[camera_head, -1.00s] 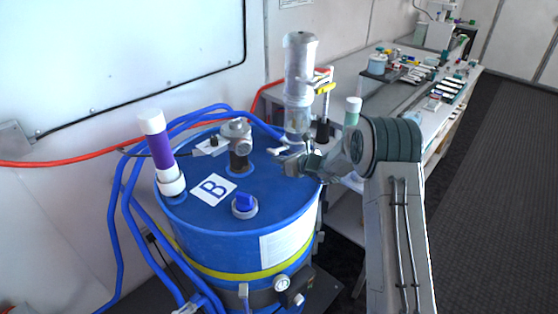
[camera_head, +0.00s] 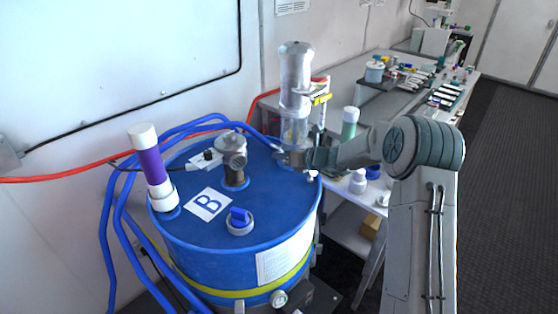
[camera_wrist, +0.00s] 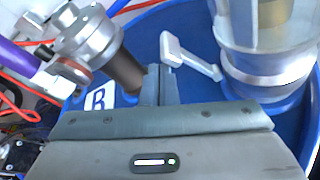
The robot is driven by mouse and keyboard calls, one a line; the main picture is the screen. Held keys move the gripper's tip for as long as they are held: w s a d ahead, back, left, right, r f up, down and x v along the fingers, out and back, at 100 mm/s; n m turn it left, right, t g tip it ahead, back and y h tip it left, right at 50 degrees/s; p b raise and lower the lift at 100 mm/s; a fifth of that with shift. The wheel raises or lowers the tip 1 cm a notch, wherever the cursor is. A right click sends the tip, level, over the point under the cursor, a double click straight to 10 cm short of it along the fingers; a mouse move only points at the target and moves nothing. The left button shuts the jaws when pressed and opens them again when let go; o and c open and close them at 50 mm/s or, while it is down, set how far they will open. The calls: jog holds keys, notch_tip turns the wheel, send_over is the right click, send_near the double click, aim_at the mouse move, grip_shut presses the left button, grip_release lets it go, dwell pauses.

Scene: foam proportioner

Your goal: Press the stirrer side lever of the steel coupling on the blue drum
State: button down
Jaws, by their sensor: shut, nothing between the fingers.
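The steel coupling (camera_head: 233,160) stands upright on the top of the blue drum (camera_head: 225,262), left of the clear stirrer column (camera_head: 295,85). In the wrist view the coupling (camera_wrist: 90,40) is at upper left, with a brown-grey neck below it. I cannot make out its stirrer side lever clearly. My gripper (camera_head: 281,156) is shut and empty, to the right of the coupling and apart from it, in front of the stirrer base. In the wrist view its fingertips (camera_wrist: 160,72) lie between the coupling and a white handle (camera_wrist: 190,55) by the stirrer base (camera_wrist: 268,65).
Blue hoses (camera_head: 108,225) loop around the left side. A cluttered bench (camera_head: 345,77) runs behind at right.

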jog(key=shift+r+p, duration=0.55)
jog(key=shift+r, duration=0.25)
jog(key=w+d+f+p+v, duration=0.1)
jog(key=v, duration=0.8)
jog(key=shift+d+f+p, duration=0.2)
jog(key=shift+d+p, duration=0.15)
jog(key=shift+d, duration=0.1)
